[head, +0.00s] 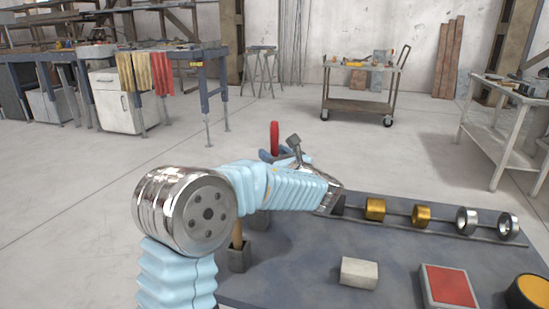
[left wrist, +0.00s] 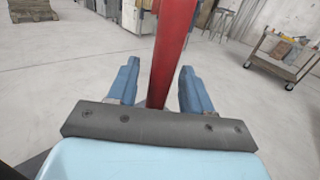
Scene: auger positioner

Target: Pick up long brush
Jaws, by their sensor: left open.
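A red upright handle (head: 274,138), which looks like that of the long brush, rises beyond my left arm in the head view. Its lower part and any bristles are hidden by my arm. My left gripper (head: 277,155) is open at this handle. In the left wrist view the red handle (left wrist: 172,45) stands between the two blue fingers of the left gripper (left wrist: 159,72), with a visible gap on the right side. Contact on the left side cannot be told. My right gripper is not in view.
A wooden handle (head: 237,234) stands in a dark holder (head: 239,260) close to my left arm. The grey table (head: 300,277) carries a pale block (head: 359,272), a red-topped box (head: 446,285), and gold and silver rings (head: 421,215) on a rod. A cart (head: 360,101) stands farther back.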

